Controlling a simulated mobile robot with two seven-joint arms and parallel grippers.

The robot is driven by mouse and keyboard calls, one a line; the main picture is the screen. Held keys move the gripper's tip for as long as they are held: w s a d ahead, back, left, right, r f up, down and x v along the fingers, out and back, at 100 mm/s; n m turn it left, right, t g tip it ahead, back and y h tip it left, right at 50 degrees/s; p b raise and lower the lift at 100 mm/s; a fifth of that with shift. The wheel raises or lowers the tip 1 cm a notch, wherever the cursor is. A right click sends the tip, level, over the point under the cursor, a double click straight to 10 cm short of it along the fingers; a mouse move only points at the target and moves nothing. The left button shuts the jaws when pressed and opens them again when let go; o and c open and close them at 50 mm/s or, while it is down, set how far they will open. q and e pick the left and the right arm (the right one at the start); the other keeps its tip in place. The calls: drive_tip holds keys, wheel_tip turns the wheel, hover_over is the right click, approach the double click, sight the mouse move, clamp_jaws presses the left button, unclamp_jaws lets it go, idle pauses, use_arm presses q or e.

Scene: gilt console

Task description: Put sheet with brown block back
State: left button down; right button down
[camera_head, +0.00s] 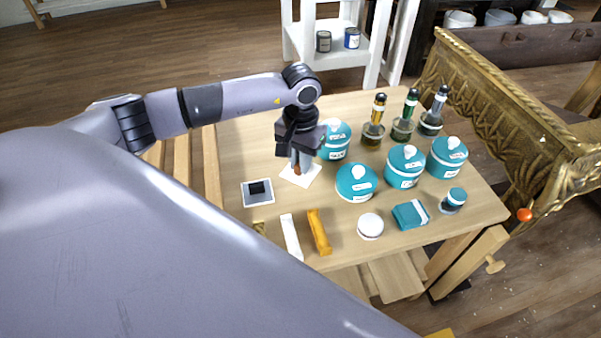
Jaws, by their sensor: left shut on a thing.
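The white sheet (313,175) with the small brown block (297,169) on it is at the left middle of the wooden table (265,130). My left gripper (298,164) points down over the sheet and is shut on the brown block. The fingers partly hide the block. I cannot tell whether the sheet rests on the table or is slightly raised. My right gripper is not in view.
A grey square with a black block (257,192) lies left of the sheet. Teal lidded jars (357,184) stand close on the right. A white bar (291,237) and an orange bar (319,232) lie in front. Dropper bottles (373,130) stand behind.

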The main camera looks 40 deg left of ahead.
use_arm(q)
drive_tip(key=shift+f, duration=2.2)
drive_tip(key=shift+f, duration=0.1)
drive_tip(key=shift+f+b, duration=0.15)
drive_tip(key=shift+b, duration=0.2)
drive_tip(key=c, duration=1.1)
unclamp_jaws()
